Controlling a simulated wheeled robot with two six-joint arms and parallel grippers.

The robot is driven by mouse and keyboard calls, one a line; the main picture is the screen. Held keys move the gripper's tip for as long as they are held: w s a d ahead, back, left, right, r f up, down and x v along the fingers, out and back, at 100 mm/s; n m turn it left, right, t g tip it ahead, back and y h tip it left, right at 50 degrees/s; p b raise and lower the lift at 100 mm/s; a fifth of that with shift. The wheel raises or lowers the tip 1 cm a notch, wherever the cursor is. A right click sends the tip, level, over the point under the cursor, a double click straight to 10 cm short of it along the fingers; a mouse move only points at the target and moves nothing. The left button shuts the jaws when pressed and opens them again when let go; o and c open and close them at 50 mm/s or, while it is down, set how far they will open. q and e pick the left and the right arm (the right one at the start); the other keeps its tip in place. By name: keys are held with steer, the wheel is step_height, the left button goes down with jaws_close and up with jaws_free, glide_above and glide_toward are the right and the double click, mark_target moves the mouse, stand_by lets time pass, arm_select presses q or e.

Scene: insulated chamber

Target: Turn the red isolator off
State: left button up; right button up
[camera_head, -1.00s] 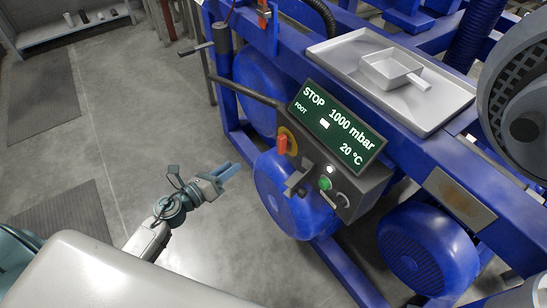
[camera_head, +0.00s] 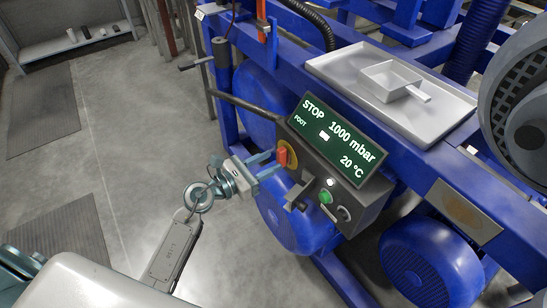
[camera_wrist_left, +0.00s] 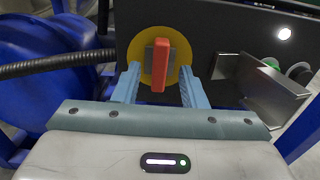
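The red isolator is a red handle (camera_head: 283,156) on a round yellow plate (camera_head: 291,152), on the left part of the dark control box. In the wrist view the red handle (camera_wrist_left: 159,64) stands upright on the yellow disc (camera_wrist_left: 147,68). My left gripper (camera_head: 270,164) is open, with its light blue fingers pointing at the isolator. In the wrist view its fingertips (camera_wrist_left: 159,75) lie to the left and right of the handle, with a gap on each side. I cannot tell whether the fingers reach as deep as the handle. My right gripper is not in view.
The box carries a green display (camera_head: 337,137) reading STOP, 1000 mbar, 20 °C. A metal bracket (camera_head: 298,194) and a green button (camera_head: 325,197) sit right of the isolator. A black hose (camera_head: 243,102) meets the box at the left.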

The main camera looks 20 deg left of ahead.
mark_target(283, 157)
arm_select(q)
steer(key=shift+x, duration=1.2)
jaws_close()
